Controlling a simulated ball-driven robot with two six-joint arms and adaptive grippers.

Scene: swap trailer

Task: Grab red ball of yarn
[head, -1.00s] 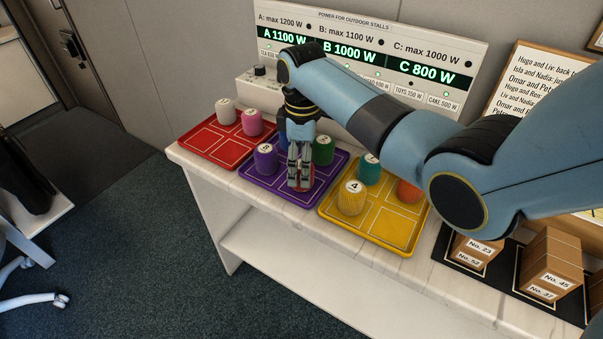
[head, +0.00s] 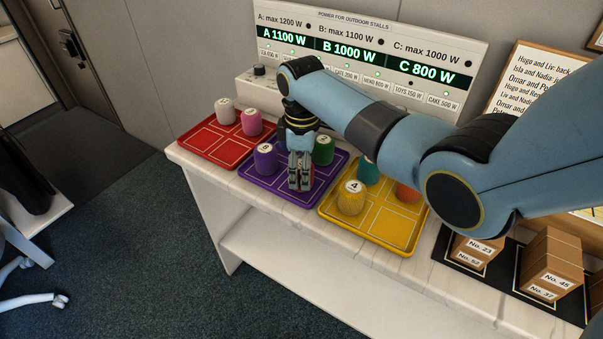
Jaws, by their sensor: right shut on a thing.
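My right gripper (head: 300,186) points down over the front right part of the purple tray (head: 268,191). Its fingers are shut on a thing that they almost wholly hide. A purple yarn roll (head: 265,158) stands just left of the gripper. A green one (head: 324,150), marked 2, stands behind it to the right. My left gripper is not in view.
A red tray (head: 205,144) holds white (head: 225,112) and pink (head: 251,122) rolls. A yellow tray (head: 393,232) holds yellow (head: 351,198), teal (head: 368,173) and orange (head: 408,191) rolls. Cardboard boxes (head: 550,262) stand at right. A power panel (head: 375,50) stands behind.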

